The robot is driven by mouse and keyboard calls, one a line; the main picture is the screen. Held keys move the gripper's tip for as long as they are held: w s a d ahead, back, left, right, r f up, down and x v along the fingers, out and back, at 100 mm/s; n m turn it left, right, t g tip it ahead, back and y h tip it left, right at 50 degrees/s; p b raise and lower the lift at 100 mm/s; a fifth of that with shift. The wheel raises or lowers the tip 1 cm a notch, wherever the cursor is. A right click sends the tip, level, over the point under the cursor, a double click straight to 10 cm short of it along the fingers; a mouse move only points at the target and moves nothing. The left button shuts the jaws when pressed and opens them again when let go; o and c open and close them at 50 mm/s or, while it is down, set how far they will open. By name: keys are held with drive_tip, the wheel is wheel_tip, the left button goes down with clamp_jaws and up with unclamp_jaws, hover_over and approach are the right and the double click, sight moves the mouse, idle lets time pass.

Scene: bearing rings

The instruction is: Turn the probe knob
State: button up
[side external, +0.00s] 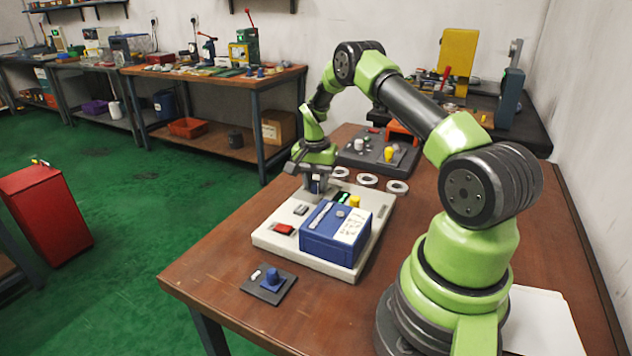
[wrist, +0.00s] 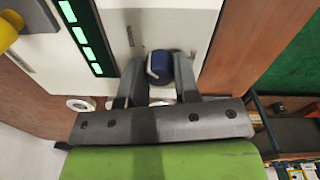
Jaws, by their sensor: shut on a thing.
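In the wrist view, a blue round knob (wrist: 160,64) with a white mark stands on a pale panel (wrist: 122,20). My gripper (wrist: 158,80) has one finger on each side of the knob and is shut on it. In the side external view, my gripper (side external: 317,186) points down at the far left part of the pale base plate (side external: 268,240), behind the blue box (side external: 325,244). The knob is hard to make out there between the fingers.
A green-lit display (wrist: 86,38) lies left of the knob. A red part (side external: 284,229) sits on the base plate. Several pale rings (side external: 367,180) lie behind it. A dark block with a blue knob (side external: 270,280) is in front. Bare tabletop (side external: 215,270) lies to the left.

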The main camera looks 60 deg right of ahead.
sight(315, 182)
drive_tip(key=o, duration=0.9)
drive_tip(key=shift+r, duration=0.15)
wheel_tip(315, 182, up, 10)
drive_tip(key=shift+w+f, duration=0.15)
